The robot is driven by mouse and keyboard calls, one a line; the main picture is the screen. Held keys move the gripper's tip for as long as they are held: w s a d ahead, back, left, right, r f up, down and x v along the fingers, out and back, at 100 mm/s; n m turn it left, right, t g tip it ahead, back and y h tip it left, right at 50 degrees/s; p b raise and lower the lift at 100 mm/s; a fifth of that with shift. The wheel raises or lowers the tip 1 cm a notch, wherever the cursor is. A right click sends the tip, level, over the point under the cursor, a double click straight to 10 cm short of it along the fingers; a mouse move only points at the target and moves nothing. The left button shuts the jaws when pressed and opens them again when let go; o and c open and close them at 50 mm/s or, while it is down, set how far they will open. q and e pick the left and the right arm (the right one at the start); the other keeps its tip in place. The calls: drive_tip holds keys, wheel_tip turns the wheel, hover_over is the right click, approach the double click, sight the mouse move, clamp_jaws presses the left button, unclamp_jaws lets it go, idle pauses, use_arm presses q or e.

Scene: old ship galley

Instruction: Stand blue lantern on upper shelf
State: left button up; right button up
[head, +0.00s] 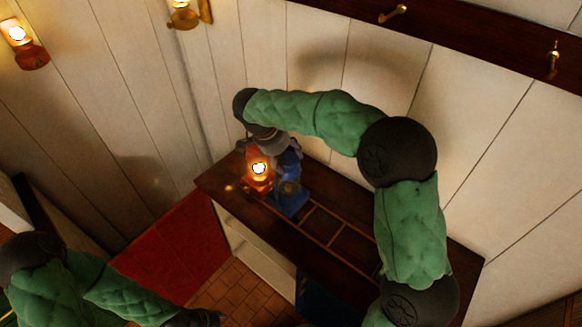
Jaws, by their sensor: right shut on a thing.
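The blue lantern (289,203) is over the left part of the dark wooden shelf top (350,267), close beside a lit red lantern (257,182). It looks roughly upright, and its base seems at the shelf surface; I cannot tell whether it touches. My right gripper (284,150) reaches down from above and is shut on the blue lantern's upper part, hiding some of it. My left gripper (208,317) is low at the picture's bottom edge, away from the lanterns, dark and partly cut off; its jaws cannot be made out.
Thin wooden strips (325,226) divide the shelf top to the right of the lanterns. White plank walls stand behind and to the left. Wall lamps (27,50) hang at upper left. A dark rail with brass hooks (392,13) runs above. A red panel (180,245) is below left.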

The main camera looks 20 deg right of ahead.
drive_tip(key=w+d+f, duration=0.2)
drive_tip(key=f, duration=0.1)
drive_tip(key=w+f, duration=0.1)
drive_tip(key=f, duration=0.1)
drive_tip(key=shift+d, duration=0.4)
wheel_tip(320, 180, down, 3)
drive_tip(key=shift+w+d+b, duration=0.1)
drive_tip(key=shift+w+b, duration=0.05)
drive_tip(key=shift+b, duration=0.3)
drive_tip(key=shift+f, duration=0.3)
drive_tip(key=o, duration=1.6)
drive_tip(key=shift+s+f, duration=0.15)
drive_tip(key=shift+s, duration=0.05)
drive_tip(key=shift+c, duration=0.2)
drive_tip(key=shift+o, duration=0.8)
drive_tip(key=shift+w, duration=0.1)
drive_tip(key=shift+r, duration=0.2)
